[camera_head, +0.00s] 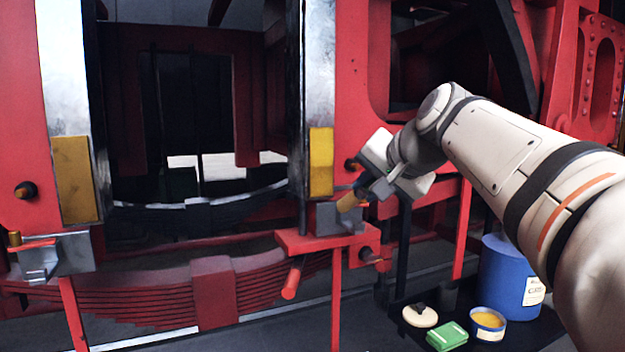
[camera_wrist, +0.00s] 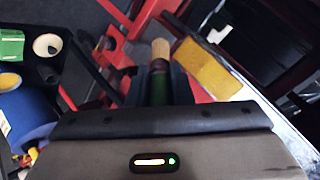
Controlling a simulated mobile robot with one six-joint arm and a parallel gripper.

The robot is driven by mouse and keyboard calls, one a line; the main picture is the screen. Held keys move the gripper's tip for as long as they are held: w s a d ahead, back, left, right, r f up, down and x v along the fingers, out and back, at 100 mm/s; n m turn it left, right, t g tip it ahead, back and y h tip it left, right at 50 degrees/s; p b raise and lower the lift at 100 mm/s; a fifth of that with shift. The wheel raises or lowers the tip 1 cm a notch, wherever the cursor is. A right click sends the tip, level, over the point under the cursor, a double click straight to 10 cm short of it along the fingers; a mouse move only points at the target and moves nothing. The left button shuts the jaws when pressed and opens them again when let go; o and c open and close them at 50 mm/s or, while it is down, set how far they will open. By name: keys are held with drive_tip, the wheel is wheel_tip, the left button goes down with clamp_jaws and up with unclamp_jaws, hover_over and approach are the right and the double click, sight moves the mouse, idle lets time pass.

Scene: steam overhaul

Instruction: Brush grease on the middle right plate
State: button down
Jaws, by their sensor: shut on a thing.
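My gripper (camera_head: 366,188) is shut on a brush (camera_head: 348,201), whose pale tip points down and left in the head view. In the wrist view the brush (camera_wrist: 160,52) shows a green handle, a dark band and pale bristles between the fingers. The right plate (camera_head: 321,162), a yellow rectangle on the upright frame, is just left of and above the brush. The plate (camera_wrist: 208,66) lies right of the bristles in the wrist view. They look close but apart; the exact gap is unclear. An open tin of yellow grease (camera_head: 488,321) stands at the lower right.
A darker yellow plate (camera_head: 75,180) is on the left upright. Beside the tin are a green box (camera_head: 447,336), a round cream item (camera_head: 420,315) and a blue drum (camera_head: 508,275). A red ledge (camera_head: 300,243) and a red leaf spring (camera_head: 215,285) jut out below the plate.

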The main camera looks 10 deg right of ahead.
drive_tip(key=shift+w, duration=0.1)
drive_tip(key=shift+w+a+p, duration=0.4)
drive_tip(key=shift+w+p, duration=0.1)
drive_tip(key=shift+w, duration=0.7)
drive_tip(key=shift+w+a+p, duration=0.4)
drive_tip(key=shift+w+p, duration=0.1)
drive_tip(key=shift+w, duration=0.7)
drive_tip(key=shift+w+a+p, duration=0.4)
drive_tip(key=shift+w+p, duration=0.1)
drive_tip(key=shift+w, duration=0.7)
drive_tip(key=shift+w+a+p, duration=0.2)
drive_tip(key=shift+w+p, duration=0.1)
drive_tip(key=shift+w, duration=0.3)
drive_tip(key=shift+r, duration=0.15)
drive_tip(key=shift+s+r+p, duration=0.1)
drive_tip(key=shift+r+p, duration=1.55)
drive_tip(key=shift+r, duration=0.3)
drive_tip(key=shift+f+b, duration=1.9)
drive_tip(key=shift+f, duration=0.25)
